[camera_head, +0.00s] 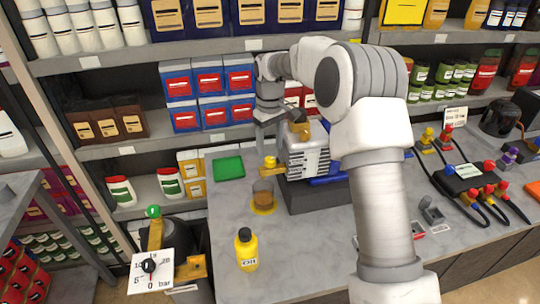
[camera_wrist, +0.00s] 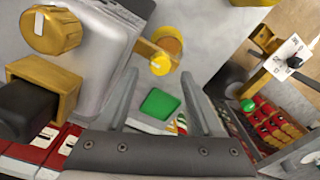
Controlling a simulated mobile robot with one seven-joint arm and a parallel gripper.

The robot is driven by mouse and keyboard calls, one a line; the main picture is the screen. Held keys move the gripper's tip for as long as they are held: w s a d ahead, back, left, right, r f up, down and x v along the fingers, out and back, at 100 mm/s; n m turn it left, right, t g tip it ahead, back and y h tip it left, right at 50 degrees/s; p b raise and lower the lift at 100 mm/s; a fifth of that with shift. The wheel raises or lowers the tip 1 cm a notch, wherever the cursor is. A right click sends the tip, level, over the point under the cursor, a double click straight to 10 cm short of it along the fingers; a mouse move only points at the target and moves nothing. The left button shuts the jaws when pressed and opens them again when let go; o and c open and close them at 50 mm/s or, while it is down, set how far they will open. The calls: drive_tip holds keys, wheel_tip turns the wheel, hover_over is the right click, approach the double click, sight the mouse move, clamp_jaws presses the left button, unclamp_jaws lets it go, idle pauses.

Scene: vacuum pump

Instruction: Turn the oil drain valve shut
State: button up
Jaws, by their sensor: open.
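The grey ribbed vacuum pump (camera_head: 305,160) stands on the bench. A brass fitting with a yellow round knob (camera_head: 270,162), apparently the oil drain valve, sticks out from its left side, above a jar of brown liquid (camera_head: 263,192). In the wrist view the yellow knob (camera_wrist: 160,64) shows at the end of its brass stem, near the fingertips. My gripper (camera_wrist: 157,75) is open and empty, its fingers on either side of the knob in the picture. I cannot tell whether they touch it. In the head view my gripper (camera_head: 268,115) is above the pump's left side, partly hidden.
A larger brass knob (camera_wrist: 54,32) sits on the pump top. A green tray (camera_head: 228,168) lies at the bench's back left. A yellow oil bottle (camera_head: 246,252) stands in front. A gauge (camera_head: 150,268) is at lower left. Hoses and fittings (camera_head: 470,175) lie right. Stocked shelves stand behind.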

sight(270, 158)
drive_tip(key=shift+f, duration=1.85)
clamp_jaws()
